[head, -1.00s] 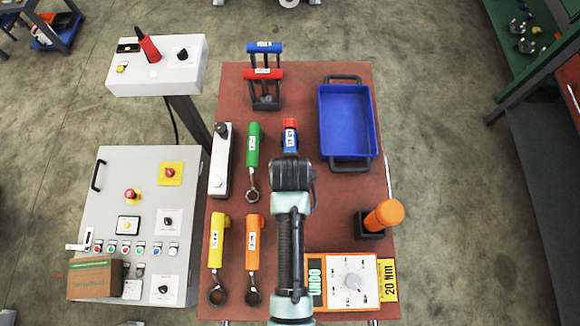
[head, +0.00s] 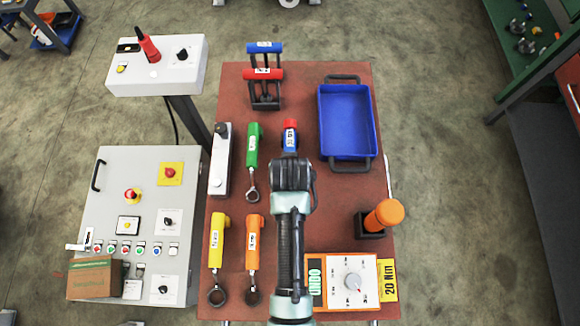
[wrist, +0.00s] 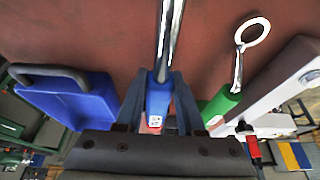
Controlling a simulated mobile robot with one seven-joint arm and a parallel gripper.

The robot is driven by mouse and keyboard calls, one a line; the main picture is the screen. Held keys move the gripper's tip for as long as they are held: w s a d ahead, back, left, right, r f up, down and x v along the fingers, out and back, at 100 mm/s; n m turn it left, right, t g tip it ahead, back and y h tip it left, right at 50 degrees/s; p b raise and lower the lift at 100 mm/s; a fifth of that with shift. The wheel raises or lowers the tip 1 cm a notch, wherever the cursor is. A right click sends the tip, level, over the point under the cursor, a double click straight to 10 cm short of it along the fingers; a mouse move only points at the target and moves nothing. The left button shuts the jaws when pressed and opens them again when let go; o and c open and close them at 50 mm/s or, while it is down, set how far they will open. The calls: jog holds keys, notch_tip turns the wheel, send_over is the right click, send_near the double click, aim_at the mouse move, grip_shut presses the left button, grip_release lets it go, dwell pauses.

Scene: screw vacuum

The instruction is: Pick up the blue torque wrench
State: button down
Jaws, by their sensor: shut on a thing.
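The blue torque wrench (head: 290,145) has a blue handle with a white label and a red end. In the head view only its top shows, at the middle of the red-brown table, and my arm hides the rest. In the wrist view the blue handle (wrist: 158,100) sits between the two fingers of my gripper (wrist: 160,98), with its metal shaft running up the picture. My gripper is shut on the handle. I cannot tell whether the wrench is touching the table or lifted clear of it.
The green wrench (head: 253,150) lies close to the left, beside a grey device (head: 220,165). Yellow (head: 217,240) and orange (head: 253,240) wrenches lie nearer. A blue tray (head: 347,120) is to the right. A dial box (head: 335,290) and an orange-capped item (head: 384,214) stand front right.

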jog(key=shift+r, duration=0.1)
notch_tip(320, 180, up, 10)
jog(key=shift+f, duration=0.1)
dwell(0.3)
